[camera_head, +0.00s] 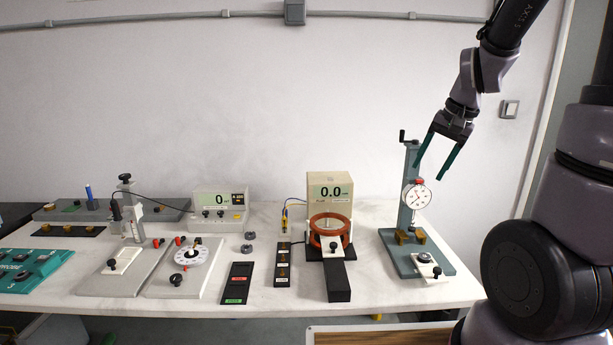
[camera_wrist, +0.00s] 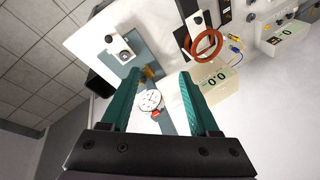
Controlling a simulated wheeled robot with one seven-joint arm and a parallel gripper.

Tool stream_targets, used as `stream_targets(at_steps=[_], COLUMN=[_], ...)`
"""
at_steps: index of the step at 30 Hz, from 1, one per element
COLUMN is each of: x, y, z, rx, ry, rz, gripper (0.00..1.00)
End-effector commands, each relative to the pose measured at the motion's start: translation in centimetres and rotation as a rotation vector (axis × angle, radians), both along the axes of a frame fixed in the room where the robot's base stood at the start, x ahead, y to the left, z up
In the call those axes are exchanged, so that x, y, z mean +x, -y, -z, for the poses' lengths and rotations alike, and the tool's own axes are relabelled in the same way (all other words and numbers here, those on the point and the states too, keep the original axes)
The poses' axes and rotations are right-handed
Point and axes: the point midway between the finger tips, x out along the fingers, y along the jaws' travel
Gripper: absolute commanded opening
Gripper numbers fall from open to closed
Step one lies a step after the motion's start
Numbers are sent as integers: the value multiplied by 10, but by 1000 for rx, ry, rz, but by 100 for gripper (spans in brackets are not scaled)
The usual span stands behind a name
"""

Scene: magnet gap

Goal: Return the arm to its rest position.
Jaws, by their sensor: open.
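My arm reaches in from the upper right in the head view. My gripper (camera_head: 434,164) has two green fingers spread apart with nothing between them. It hangs in the air above the right part of the bench, close to the top of the dial gauge stand (camera_head: 410,190). Whether it touches the stand is unclear. In the wrist view my gripper (camera_wrist: 158,78) is open, and the round white dial (camera_wrist: 150,100) shows beyond and between the fingers.
The white bench (camera_head: 365,293) holds a flux meter (camera_head: 330,180) reading 0.0 with a copper-coloured ring (camera_head: 330,243), a second meter (camera_head: 218,200), a numbered dial plate (camera_head: 190,253) and a green tray (camera_head: 30,268). The air above the bench's left and middle is clear.

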Motion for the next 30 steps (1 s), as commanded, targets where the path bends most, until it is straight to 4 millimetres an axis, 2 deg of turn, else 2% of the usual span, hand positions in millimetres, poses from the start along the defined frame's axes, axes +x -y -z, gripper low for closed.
stream_targets(at_steps=[1,6,12,15,19,30], x=[-10,-51,-101,-119,-132,-134], y=[-6,-25,-40,-44,-46,-47], z=[-22,-77,-119,-129,-136,-137], rx=[2,-12,-60,-84,-104,-108], ry=[45,160,278,316,343,347], rz=[-19,-83,-135,-150,-158,-159], gripper=[61,61,61,61,61,61])
